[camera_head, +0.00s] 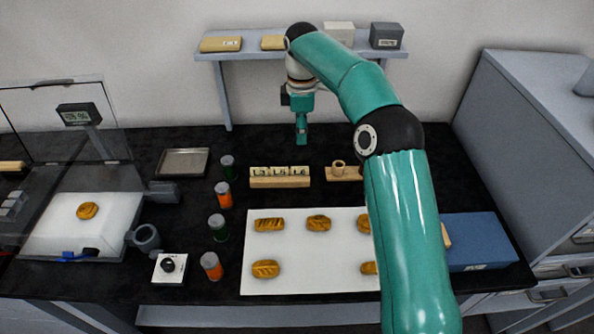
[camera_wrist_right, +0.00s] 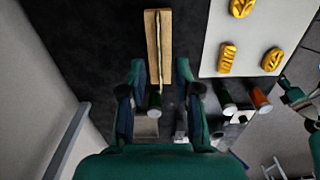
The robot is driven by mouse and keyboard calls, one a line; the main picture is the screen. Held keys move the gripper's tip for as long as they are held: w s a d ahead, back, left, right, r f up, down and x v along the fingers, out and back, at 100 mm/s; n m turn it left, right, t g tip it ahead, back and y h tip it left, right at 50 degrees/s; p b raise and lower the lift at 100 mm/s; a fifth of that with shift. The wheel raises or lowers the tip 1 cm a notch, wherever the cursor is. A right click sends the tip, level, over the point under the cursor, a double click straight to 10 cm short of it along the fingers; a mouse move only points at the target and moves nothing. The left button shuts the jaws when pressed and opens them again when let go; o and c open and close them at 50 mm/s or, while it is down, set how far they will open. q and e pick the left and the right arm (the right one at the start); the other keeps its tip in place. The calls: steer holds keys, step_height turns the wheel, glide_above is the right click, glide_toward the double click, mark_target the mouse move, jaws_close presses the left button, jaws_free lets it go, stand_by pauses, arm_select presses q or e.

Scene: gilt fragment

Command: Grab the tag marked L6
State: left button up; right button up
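The tag marked L6 (camera_head: 297,170) is the rightmost of the pale tags with dark green lettering, beside L3 and L5. They stand in a row in a wooden holder (camera_head: 280,183) behind the white board. In the right wrist view the holder (camera_wrist_right: 151,45) is seen from above, with the tags as a thin strip; their marks cannot be read there. My right gripper (camera_head: 301,140) is above and behind the right end of the row, pointing down. In the right wrist view it (camera_wrist_right: 159,68) is open and empty, apart from the tags.
A wooden stand with a ring (camera_head: 340,172) is right of the holder. Several lidded jars (camera_head: 224,195) stand to its left. In front is a white board (camera_head: 305,279) with several golden pieces. A metal tray (camera_head: 183,161) and a shelf (camera_head: 262,52) are behind.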

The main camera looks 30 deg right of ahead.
glide_above(301, 168)
step_height(301, 168, down, 7)
steer(key=shift+a+f, duration=0.1)
steer(key=shift+f, duration=0.55)
steer(key=f, duration=0.2)
steer(key=f+p, duration=0.1)
steer(key=f, duration=0.1)
steer(key=shift+d+f, duration=0.2)
steer(key=shift+f, duration=0.45)
steer(key=shift+c, duration=0.3)
jaws_close()
